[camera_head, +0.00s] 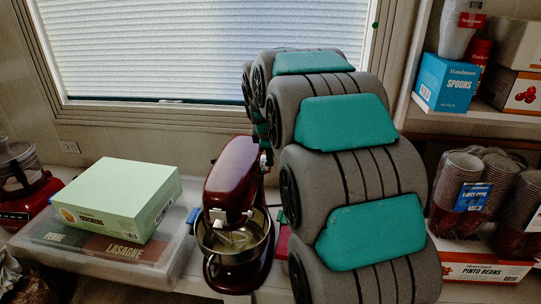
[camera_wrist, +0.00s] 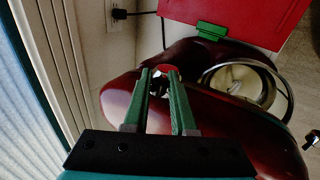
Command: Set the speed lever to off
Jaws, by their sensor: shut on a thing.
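The dark red stand mixer (camera_head: 232,180) stands on the counter, left of my arm, with its metal bowl (camera_head: 235,238) under the head. In the wrist view the mixer (camera_wrist: 225,110) lies below my fingers, with the bowl (camera_wrist: 240,85) to the right. My gripper (camera_wrist: 164,74) has its two green fingers on either side of a small dark piece with a reddish round end, which looks to be the speed lever (camera_wrist: 166,70). The fingertips are shut on it at the mixer's side. The lever's setting cannot be read. In the head view my arm hides the gripper.
A green crackers box (camera_head: 120,198) sits on a clear bin (camera_head: 165,268) left of the mixer. A window (camera_head: 200,50) is behind. Stacked cups (camera_head: 460,185) and a pinto beans box (camera_head: 485,270) stand at right. A red surface (camera_wrist: 235,15) lies beyond the mixer.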

